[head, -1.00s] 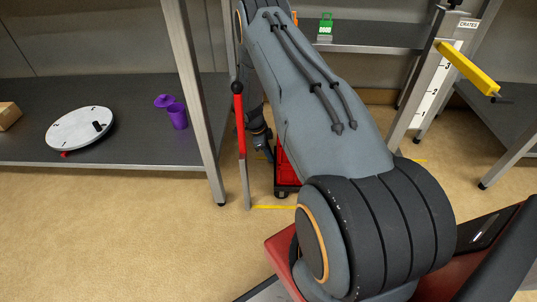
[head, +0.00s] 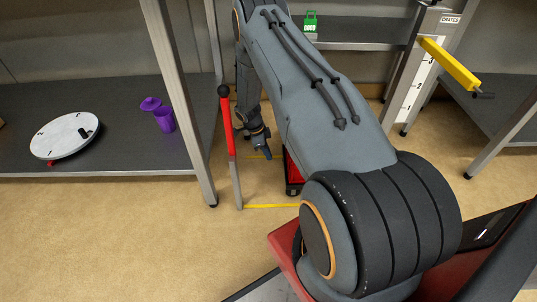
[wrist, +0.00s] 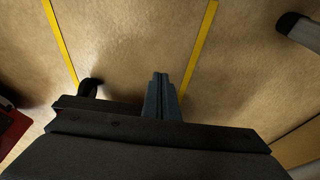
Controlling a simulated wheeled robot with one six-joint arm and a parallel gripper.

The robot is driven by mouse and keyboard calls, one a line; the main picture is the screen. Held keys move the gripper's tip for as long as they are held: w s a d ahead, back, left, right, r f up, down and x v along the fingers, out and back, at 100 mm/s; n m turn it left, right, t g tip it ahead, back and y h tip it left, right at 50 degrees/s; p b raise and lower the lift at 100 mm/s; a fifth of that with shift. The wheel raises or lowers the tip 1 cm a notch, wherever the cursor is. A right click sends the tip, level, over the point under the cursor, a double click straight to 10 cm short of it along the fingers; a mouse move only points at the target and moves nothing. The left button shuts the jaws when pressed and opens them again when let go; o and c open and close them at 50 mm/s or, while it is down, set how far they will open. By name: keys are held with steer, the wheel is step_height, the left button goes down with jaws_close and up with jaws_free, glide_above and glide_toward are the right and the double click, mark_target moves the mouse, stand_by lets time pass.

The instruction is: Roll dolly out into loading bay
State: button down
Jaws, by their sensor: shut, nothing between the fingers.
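The dolly (head: 292,182) is a low dark base on casters with a red load, on the floor behind my arm. My arm hides most of it in the head view. My gripper (head: 266,153) hangs low just left of the dolly, shut and empty, and appears apart from it. In the wrist view my gripper (wrist: 160,80) points down over bare tan floor. A red and dark thing (wrist: 12,128) shows at the left edge there; I cannot tell if it is the dolly. Yellow floor lines (head: 272,206) mark an area by the dolly.
A red and grey post with a black knob (head: 230,130) stands left of my gripper. A table leg (head: 185,110) is beside it. A yellow bar (head: 450,62) juts out at right. Floor at front left is clear.

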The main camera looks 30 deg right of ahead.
steer(key=p+v, duration=0.5)
steer(key=v, duration=0.4)
steer(key=shift+r, duration=0.3)
steer(key=shift+w+a, duration=0.1)
steer(key=shift+a, duration=0.05)
